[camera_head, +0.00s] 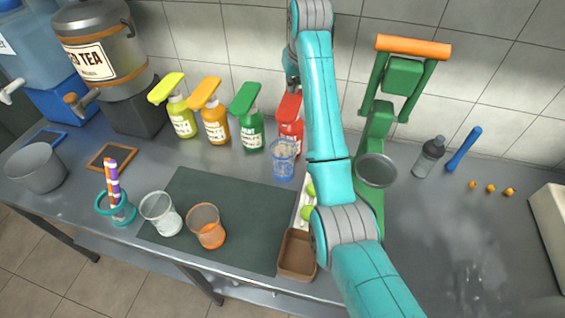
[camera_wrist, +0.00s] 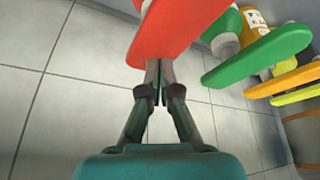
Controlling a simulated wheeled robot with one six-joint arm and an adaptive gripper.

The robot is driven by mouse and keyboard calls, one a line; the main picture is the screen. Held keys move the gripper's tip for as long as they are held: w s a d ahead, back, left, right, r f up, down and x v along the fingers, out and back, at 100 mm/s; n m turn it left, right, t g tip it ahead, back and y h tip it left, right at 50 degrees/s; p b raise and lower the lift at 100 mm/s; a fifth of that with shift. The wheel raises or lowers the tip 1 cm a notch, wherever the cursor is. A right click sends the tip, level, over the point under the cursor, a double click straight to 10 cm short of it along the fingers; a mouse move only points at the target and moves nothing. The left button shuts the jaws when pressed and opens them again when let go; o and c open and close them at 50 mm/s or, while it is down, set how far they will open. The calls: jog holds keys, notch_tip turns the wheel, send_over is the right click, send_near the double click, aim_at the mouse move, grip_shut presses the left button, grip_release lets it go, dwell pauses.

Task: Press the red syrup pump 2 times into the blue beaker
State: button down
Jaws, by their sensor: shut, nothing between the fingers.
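The red syrup pump (camera_head: 290,128) stands at the back of the counter, partly hidden by my arm. Its flat red head shows large in the wrist view (camera_wrist: 172,32). The blue beaker (camera_head: 283,160) stands upright in front of the red pump, under the front of its head; it looks empty. My gripper (camera_head: 291,82) is shut and empty, right at the red pump head. In the wrist view my fingertips (camera_wrist: 158,66) meet the edge of the red head; whether they touch it I cannot tell.
Green (camera_head: 250,125), orange (camera_head: 214,120) and yellow (camera_head: 180,112) pumps stand left of the red one. A green press (camera_head: 378,125) stands right of my arm. Glasses stand on a dark mat (camera_head: 240,215), with a brown tray (camera_head: 297,254) at its right edge.

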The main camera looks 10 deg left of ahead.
aim_at(293, 99)
jog(key=shift+f, duration=0.2)
jog(key=shift+f, duration=0.65)
jog(key=shift+f, duration=1.45)
jog(key=shift+r, duration=2.3)
